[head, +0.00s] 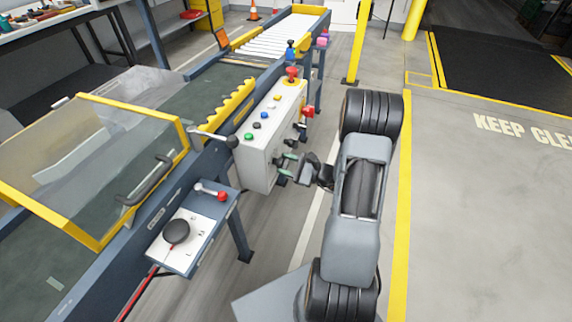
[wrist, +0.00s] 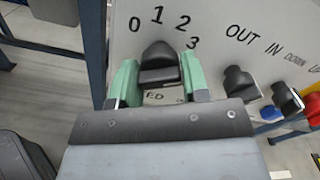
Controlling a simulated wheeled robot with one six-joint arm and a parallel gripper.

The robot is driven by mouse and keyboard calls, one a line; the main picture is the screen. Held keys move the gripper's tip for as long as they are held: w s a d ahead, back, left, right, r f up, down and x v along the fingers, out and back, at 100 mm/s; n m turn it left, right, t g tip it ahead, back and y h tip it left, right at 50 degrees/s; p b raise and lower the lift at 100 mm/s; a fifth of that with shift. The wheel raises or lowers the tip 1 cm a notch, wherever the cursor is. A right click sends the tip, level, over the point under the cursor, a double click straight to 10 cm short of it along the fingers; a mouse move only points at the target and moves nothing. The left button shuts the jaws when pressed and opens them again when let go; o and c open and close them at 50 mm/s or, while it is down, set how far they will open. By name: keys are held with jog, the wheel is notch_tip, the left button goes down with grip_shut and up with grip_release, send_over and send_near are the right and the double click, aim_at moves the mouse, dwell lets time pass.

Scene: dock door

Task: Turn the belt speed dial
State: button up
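The belt speed dial (wrist: 159,58) is a black knob on a pale control panel, marked 0, 1, 2 and 3 around its top. Its narrow upper end points up towards the 1. Part of the label below it is hidden; "ED" shows. My gripper (wrist: 160,78) has a green finger on the left and right sides of the dial, with no clear gap between fingers and knob. In the head view my gripper (head: 284,164) is at the side face of the control box (head: 256,161), and the dial is hard to make out there.
A red button (head: 292,73) and small coloured buttons top the box. A lever (head: 212,136) sticks out at its left. Open floor (head: 480,220) lies right.

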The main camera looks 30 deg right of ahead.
jog(key=o, duration=0.4)
jog(key=shift+d, duration=0.1)
jog(key=p+v, duration=0.1)
jog(key=v, duration=1.2)
jog(key=shift+s+d, duration=0.2)
jog(key=shift+s, duration=0.2)
